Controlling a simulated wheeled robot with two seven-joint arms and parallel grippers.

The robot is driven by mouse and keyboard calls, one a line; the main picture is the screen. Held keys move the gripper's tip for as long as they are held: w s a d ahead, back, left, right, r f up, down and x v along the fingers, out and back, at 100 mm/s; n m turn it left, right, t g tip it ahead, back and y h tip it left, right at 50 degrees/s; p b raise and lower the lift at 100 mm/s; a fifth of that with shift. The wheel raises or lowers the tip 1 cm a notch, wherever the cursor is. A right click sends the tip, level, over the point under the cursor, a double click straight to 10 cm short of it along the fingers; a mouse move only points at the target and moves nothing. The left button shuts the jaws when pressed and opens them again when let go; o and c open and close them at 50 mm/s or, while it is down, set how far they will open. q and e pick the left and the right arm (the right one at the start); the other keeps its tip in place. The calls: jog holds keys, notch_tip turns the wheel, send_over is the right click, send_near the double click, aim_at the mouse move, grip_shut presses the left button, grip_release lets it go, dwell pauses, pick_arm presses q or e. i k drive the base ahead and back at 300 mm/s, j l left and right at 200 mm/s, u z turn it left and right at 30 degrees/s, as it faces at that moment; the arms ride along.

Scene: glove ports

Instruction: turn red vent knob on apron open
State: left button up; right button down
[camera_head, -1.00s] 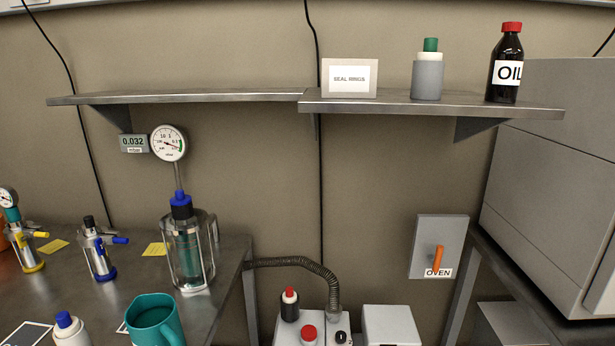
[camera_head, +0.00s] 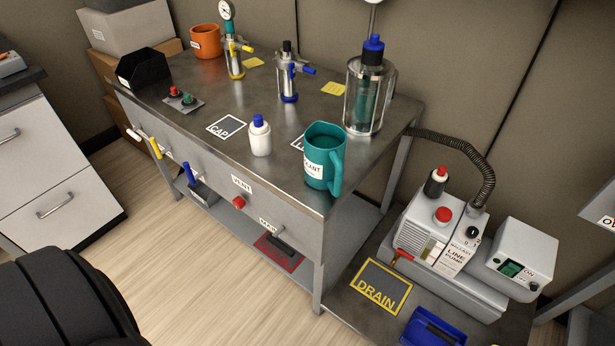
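The red vent knob (camera_head: 239,202) sticks out from the grey front apron (camera_head: 275,215) of the steel bench, just below the VENT label (camera_head: 242,185). It is small in the view, and I cannot tell how far it is turned. Neither of my grippers is in view.
On the bench (camera_head: 215,105) stand a teal mug (camera_head: 322,160), a white bottle with blue cap (camera_head: 260,137) and a glass vessel (camera_head: 368,95). Yellow (camera_head: 155,147) and blue (camera_head: 188,174) handles project from the apron further left. A pump (camera_head: 440,235) stands low at right. Wooden floor (camera_head: 190,265) in front is clear.

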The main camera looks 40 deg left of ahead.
aim_at(240, 202)
jog(key=u, duration=1.7)
